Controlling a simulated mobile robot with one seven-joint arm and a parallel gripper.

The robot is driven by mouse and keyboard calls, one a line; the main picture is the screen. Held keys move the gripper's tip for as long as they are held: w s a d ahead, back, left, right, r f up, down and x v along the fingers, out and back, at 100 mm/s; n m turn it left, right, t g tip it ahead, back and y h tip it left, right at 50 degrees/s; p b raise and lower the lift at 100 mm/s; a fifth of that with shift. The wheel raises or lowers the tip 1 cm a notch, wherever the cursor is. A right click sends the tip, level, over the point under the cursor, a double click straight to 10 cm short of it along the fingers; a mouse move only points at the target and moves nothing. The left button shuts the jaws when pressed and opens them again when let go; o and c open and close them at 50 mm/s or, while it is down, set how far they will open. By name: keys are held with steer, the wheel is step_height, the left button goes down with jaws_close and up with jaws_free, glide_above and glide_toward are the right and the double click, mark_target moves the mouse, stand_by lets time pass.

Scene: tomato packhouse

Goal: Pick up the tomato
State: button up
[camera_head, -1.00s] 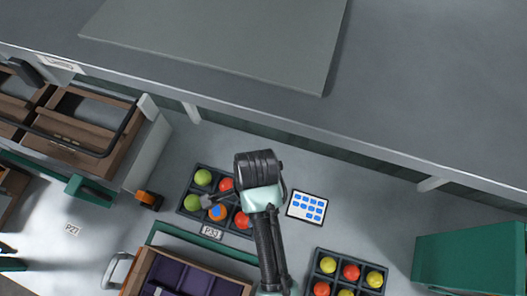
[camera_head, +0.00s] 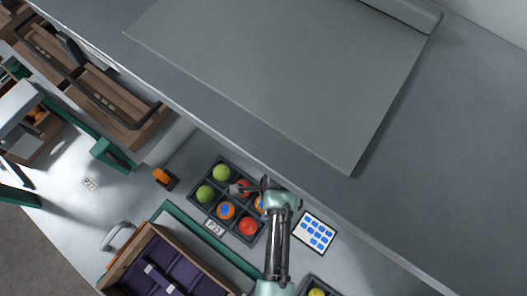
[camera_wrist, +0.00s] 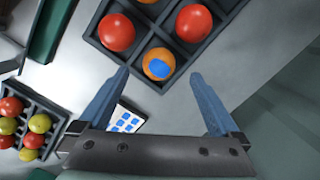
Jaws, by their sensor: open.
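Several tomatoes sit in a dark divided tray (camera_head: 218,229): green ones (camera_head: 221,172) at the left, red ones (camera_head: 248,226), and an orange one with a blue patch (camera_head: 226,210). Another orange tomato (camera_head: 260,203) at the right is partly hidden by my arm. My gripper (camera_head: 249,188) is over the tray's right part. In the wrist view my gripper (camera_wrist: 158,78) is open and empty. An orange tomato with a blue patch (camera_wrist: 158,64) in a corner cell appears between the fingertips, beyond them. Two red tomatoes (camera_wrist: 117,32) (camera_wrist: 194,23) lie farther up.
A card with blue squares (camera_head: 314,232) lies right of the tray. A second tray (camera_wrist: 47,112) of red and yellow tomatoes is at the wrist view's left. A purple-lined crate (camera_head: 150,248) stands in front. A raised grey counter (camera_head: 270,70) runs behind. An orange-black item (camera_head: 164,178) is left.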

steer(key=shift+s+a+f, duration=0.1)
steer(key=shift+a+f, duration=0.05)
steer(key=shift+f, duration=1)
steer(key=shift+a+f, duration=0.1)
steer(key=shift+f, duration=1.05)
steer(key=c, duration=1)
steer(key=shift+r, duration=0.15)
